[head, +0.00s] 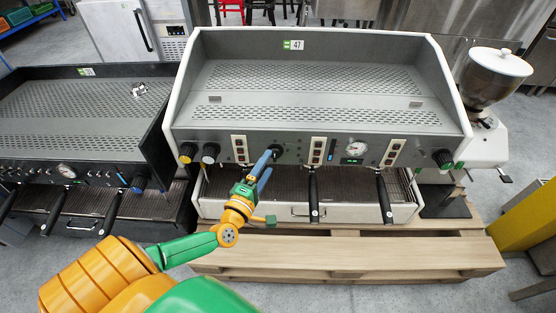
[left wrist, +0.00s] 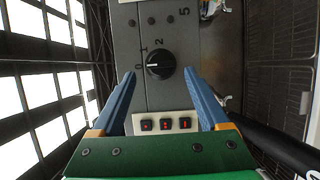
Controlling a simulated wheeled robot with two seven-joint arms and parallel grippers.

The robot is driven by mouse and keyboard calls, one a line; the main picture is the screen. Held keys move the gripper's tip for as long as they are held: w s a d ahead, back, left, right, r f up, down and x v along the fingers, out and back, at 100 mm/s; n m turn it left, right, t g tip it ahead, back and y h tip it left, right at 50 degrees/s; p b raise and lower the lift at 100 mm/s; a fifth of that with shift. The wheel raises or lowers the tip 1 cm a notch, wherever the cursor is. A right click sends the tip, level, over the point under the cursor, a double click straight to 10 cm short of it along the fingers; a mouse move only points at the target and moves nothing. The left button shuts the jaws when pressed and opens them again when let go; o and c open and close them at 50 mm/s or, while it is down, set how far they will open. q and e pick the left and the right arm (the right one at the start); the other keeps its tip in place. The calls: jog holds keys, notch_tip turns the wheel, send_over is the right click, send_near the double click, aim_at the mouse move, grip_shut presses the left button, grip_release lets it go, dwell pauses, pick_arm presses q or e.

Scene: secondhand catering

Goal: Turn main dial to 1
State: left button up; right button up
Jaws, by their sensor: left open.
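The main dial (left wrist: 160,66) is a round black knob on the grey front panel, with 0, 1 and 2 printed around it. Its white mark points left in the left wrist view, towards the 0. In the head view the dial (head: 278,150) is partly hidden by my fingers. My left gripper (head: 268,158) is open in front of the panel of the espresso machine (head: 320,55) labelled 47. In the left wrist view its blue fingers (left wrist: 160,78) stand on either side of the dial, apart from it. My right gripper is not in view.
A white plate with three buttons (left wrist: 165,124) lies between my fingers, below the dial. Black-handled portafilters (head: 313,198) hang under the panel to the right. A wooden pallet (head: 350,250) supports the machine. A darker machine (head: 75,130) stands left, and a grinder (head: 490,110) right.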

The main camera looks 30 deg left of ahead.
aim_at(273, 157)
pick_arm(q)
jog(key=w, duration=0.3)
jog(key=shift+w+a, duration=0.25)
jog(key=shift+w, duration=0.1)
jog(key=shift+s, duration=0.1)
grip_shut()
jog(key=shift+r+m+p, duration=0.15)
jog(key=shift+m+p, duration=0.15)
jog(key=shift+p, duration=0.1)
jog(key=m+g+p, duration=0.1)
jog(key=p, duration=0.1)
jog(key=m+p, duration=0.2)
jog(key=p, duration=0.1)
jog(key=m+g+p, duration=0.1)
jog(key=p, duration=0.2)
jog(key=shift+d+r+m+g, duration=0.1)
jog(key=shift+r+m+g, duration=0.2)
jog(key=shift+m, duration=0.1)
jog(key=shift+f+m+g+y+p, duration=0.15)
jog(key=shift+m+g+y+p, duration=0.35)
jog(key=shift+m+p, duration=0.65)
jog(key=shift+f, duration=0.1)
